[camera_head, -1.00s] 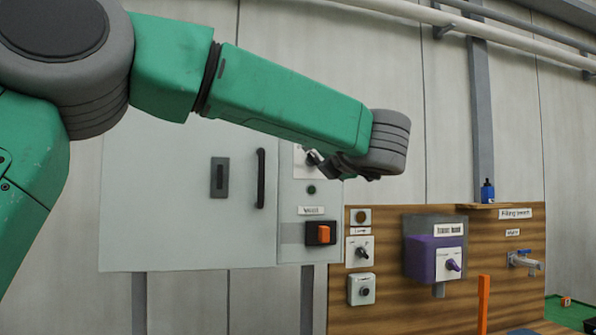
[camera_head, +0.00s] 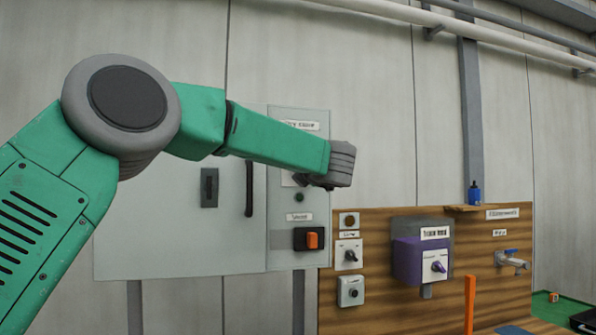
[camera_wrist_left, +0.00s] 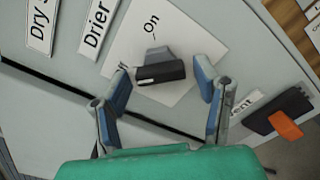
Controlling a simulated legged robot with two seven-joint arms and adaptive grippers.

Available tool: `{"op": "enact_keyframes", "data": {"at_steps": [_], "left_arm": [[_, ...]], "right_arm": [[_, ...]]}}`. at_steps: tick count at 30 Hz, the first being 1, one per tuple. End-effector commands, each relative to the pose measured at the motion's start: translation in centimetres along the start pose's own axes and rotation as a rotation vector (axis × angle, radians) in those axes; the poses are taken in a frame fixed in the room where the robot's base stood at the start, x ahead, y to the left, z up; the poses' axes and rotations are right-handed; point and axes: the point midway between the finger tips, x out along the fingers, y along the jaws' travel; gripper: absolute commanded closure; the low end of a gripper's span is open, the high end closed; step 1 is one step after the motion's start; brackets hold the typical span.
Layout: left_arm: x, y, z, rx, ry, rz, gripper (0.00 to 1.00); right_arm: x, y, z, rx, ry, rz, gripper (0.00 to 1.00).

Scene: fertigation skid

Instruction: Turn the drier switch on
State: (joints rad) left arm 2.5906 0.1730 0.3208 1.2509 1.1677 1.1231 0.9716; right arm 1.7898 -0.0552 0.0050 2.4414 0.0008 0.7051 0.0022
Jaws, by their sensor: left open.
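The drier switch (camera_wrist_left: 160,68) is a dark knob on a white plate (camera_wrist_left: 185,40) marked "On", under a label reading "Drier". My right gripper is not in view.
The grey cabinet door with a black handle (camera_head: 249,188) is to the left. A wooden board (camera_head: 375,300) with knobs, a purple box (camera_head: 408,262) and a tap (camera_head: 510,260) is to the right.

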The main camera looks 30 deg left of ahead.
Motion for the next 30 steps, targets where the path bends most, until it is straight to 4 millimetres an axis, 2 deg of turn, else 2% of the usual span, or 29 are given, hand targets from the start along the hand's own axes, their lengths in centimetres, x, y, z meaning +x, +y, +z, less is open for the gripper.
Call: {"op": "enact_keyframes", "data": {"at_steps": [4, 5, 6, 9, 30], "left_arm": [[0.2, 0.1, -0.3, -0.001, 0.001, -0.004, 0.43], [0.3, 0.2, -0.5, -0.003, 0.002, -0.005, 0.46], [0.5, 0.3, -0.7, -0.005, 0.003, -0.006, 0.60], [0.8, 0.3, -1.1, -0.007, 0.005, -0.011, 0.93], [1.3, -0.1, -1.5, 0.025, 0.016, -0.012, 0.92]], "right_arm": [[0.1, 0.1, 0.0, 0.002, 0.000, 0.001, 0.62], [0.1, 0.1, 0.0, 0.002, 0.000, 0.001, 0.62], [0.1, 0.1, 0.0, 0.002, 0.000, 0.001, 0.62], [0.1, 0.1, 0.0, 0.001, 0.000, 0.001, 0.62], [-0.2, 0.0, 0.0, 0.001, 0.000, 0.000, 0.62]]}}
